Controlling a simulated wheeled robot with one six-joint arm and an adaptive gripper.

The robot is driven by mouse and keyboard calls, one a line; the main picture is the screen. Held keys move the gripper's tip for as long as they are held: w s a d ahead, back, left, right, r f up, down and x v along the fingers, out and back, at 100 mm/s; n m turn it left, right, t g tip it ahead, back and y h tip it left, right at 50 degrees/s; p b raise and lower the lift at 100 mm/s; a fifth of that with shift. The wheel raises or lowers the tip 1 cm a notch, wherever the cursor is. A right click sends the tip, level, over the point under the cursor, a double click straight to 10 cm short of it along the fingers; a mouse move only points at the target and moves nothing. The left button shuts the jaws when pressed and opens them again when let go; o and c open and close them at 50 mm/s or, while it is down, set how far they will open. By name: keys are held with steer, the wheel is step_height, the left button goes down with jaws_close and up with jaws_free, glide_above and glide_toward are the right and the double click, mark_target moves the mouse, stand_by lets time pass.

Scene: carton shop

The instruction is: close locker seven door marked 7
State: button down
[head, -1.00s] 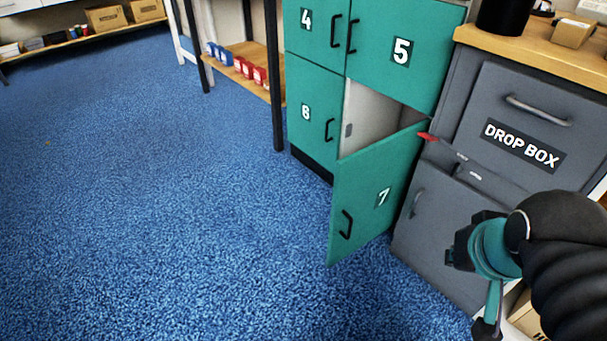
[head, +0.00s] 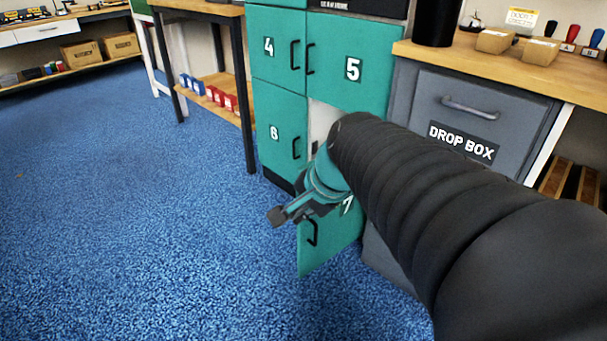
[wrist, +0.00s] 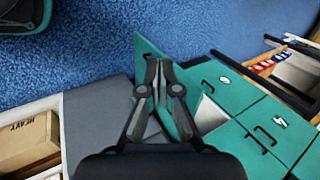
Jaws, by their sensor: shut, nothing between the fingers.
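The green locker door marked 7 (head: 330,245) stands open, swung out over the blue floor, with its black handle (head: 312,232) low near its free edge. Part of its number is hidden behind my arm. The pale inside of the locker (head: 321,118) shows above the door. My gripper (head: 283,214) is shut and empty, in front of the door's upper part in the head view. In the wrist view my gripper (wrist: 158,68) overlaps the green door (wrist: 147,47); I cannot tell whether they touch. The pale locker opening also shows there (wrist: 208,115).
Green doors 4 (head: 270,68), 5 (head: 350,90) and 6 (head: 275,150) are shut around the opening. A grey drop box cabinet (head: 480,110) stands right of the lockers. A shelf table (head: 215,95) stands to the left. The blue floor (head: 130,220) at left is clear.

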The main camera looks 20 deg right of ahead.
steer(key=w+d+f+m+t+b, duration=0.1)
steer(key=w+d+m+t, duration=0.1)
steer(key=w+d+m, duration=0.5)
steer(key=w+d+f+m+t+b, duration=0.1)
steer(key=w+d+f+m, duration=0.15)
steer(key=d+m, duration=0.85)
steer(key=w+a+f+b, duration=0.1)
steer(key=w+a+f, duration=0.1)
steer(key=w, duration=0.3)
steer(key=w+a+f+m+b, duration=0.1)
steer(key=w+f, duration=0.3)
steer(key=w, duration=0.2)
steer(key=shift+a+m, duration=0.3)
steer(key=shift+a, duration=0.1)
